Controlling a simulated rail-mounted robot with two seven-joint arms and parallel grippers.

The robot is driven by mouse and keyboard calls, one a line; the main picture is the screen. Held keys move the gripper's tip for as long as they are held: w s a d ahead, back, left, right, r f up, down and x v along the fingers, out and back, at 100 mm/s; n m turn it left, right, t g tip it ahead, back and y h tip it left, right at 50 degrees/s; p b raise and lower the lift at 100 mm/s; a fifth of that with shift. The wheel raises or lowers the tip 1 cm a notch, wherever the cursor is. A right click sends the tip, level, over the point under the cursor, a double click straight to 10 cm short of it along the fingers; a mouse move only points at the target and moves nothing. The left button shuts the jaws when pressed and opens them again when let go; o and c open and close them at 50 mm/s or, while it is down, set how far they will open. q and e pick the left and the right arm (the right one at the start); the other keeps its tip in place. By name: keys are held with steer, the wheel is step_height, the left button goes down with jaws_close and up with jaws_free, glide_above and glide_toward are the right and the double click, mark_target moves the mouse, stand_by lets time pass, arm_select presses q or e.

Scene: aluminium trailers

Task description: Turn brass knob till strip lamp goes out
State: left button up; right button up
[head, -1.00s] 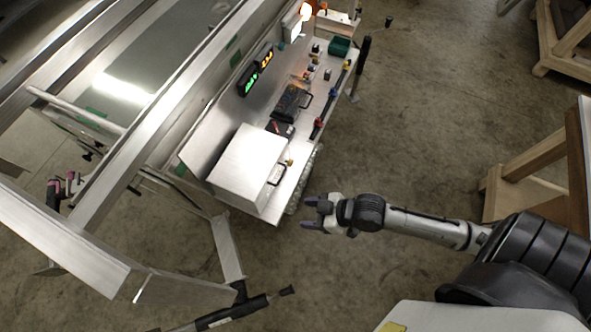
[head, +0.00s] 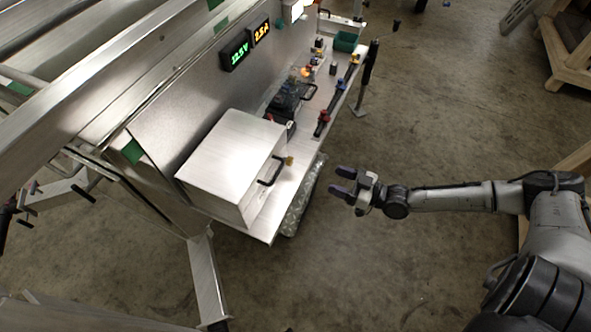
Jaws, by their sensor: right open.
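My right gripper (head: 352,186) is open and empty, its purple-tipped fingers pointing left. In the picture it is just right of the metal workbench (head: 262,226), apart from it, over the floor. A small brass-coloured piece (head: 289,160), possibly the brass knob, shows on the bench beside a box handle; its shape is too small to tell. A bright white light (head: 297,10) is lit at the top edge; I cannot tell whether it is the strip lamp. My left gripper is not in view.
A metal box (head: 228,160) with a black handle stands at the bench's near end. Behind it are a dark device (head: 285,102), two lit displays (head: 236,50) and a green bin (head: 345,41). Trailer frames fill the left. Floor right of the bench is mostly clear.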

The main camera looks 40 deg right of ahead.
mark_target(292, 163)
steer(key=b+x, duration=0.3)
steer(key=x, duration=0.9)
steer(key=shift+w+d+r+b, duration=0.1)
steer(key=shift+d+b, duration=0.05)
steer(key=shift+b, duration=0.25)
steer(key=shift+w+a, duration=0.3)
steer(key=shift+w, duration=0.45)
steer(key=c, duration=0.9)
steer(key=shift+m, duration=1.4)
